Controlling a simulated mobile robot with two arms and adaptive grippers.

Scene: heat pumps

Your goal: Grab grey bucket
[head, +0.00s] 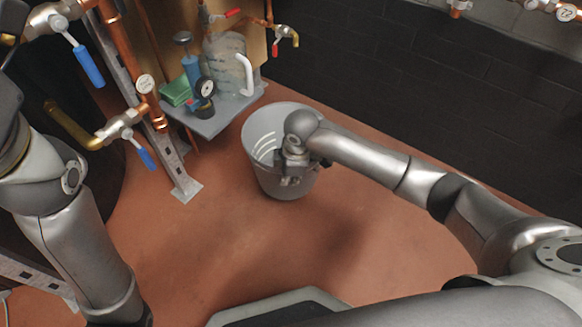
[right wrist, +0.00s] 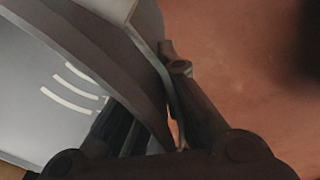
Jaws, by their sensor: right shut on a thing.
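The grey bucket (head: 262,130) stands upright on the reddish floor, in the middle of the head view. Its pale inside shows light curved marks. My right gripper (head: 292,178) is at the bucket's near right side, shut on its rim. In the right wrist view the bucket (right wrist: 50,85) fills the left side, and its wall passes between the fingers of my right gripper (right wrist: 170,110). My left arm comes in at the left of the head view, but its gripper is out of the picture.
A small grey shelf (head: 213,122) with a gauge, a green item (head: 175,94) and a clear container (head: 228,60) is just left of the bucket. Copper pipes with blue-handled valves (head: 88,66) stand at the left. A dark block wall (head: 430,70) is behind. Floor in front is clear.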

